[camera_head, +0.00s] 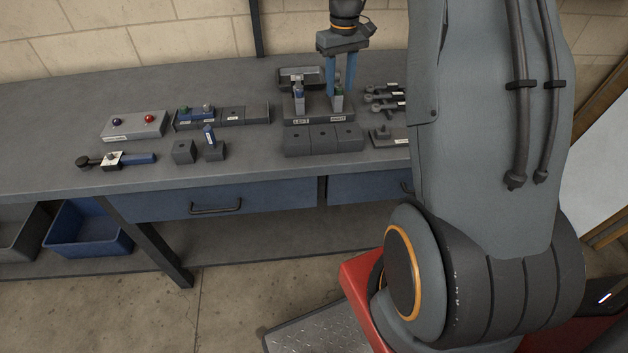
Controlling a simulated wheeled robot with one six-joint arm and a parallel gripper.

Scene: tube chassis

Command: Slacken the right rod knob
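The tube chassis fixture (319,110) stands on the bench, with a left and a right label on its front. The right rod knob (339,91) looks green, on top of a light upright piece with a label. A similar left piece (299,98) with a blue top stands beside it. My gripper (341,94) points straight down over the right side of the fixture. Its two blue fingers are apart, with tips at the height of the right knob, one to each side in this view. Whether they touch the knob is too small to tell.
Dark blocks (322,139) stand in front of the fixture. A grey box with blue and red knobs (134,125), a rack (222,116) and a blue-handled tool (126,159) lie to the left. Metal parts (384,98) lie to the right, partly hidden by my arm.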

